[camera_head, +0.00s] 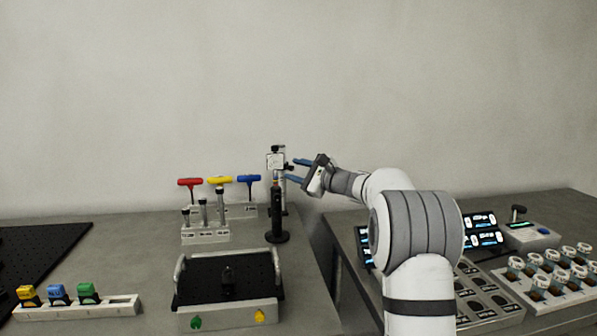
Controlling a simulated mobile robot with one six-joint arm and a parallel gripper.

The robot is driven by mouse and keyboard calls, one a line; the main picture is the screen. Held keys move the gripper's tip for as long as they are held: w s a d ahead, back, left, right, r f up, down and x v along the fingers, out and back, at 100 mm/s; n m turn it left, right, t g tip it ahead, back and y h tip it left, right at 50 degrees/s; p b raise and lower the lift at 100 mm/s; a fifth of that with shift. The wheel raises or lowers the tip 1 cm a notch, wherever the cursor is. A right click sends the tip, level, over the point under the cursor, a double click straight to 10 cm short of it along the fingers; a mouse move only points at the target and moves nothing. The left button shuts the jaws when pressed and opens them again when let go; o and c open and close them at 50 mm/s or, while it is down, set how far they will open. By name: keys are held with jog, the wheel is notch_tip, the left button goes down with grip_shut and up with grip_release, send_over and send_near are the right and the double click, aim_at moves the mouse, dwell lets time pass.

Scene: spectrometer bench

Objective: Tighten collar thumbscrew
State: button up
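A collar clamp (276,161) with a pale square body sits high on an upright post stand at the back of the bench. A small knob-like part (289,167) shows at the collar's right side and may be the thumbscrew; it is too small to tell. My gripper (292,170) reaches in from the right, its two blue fingers pointing left at the collar. The fingers are spread, one above the other, with a gap between them. Their tips are close beside the collar's right side; I cannot tell whether they touch or surround the thumbscrew.
A dark post with a round base (278,237) stands just in front. Red, yellow and blue T-handle tools (219,181) stand left. A handled black breadboard tray (227,316) lies nearer. A second bench with panels and capped vials (541,283) is at right, across a gap.

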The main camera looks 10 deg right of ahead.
jog(key=v, duration=0.7)
jog(key=shift+s+d+b, duration=0.25)
jog(key=shift+b, duration=0.05)
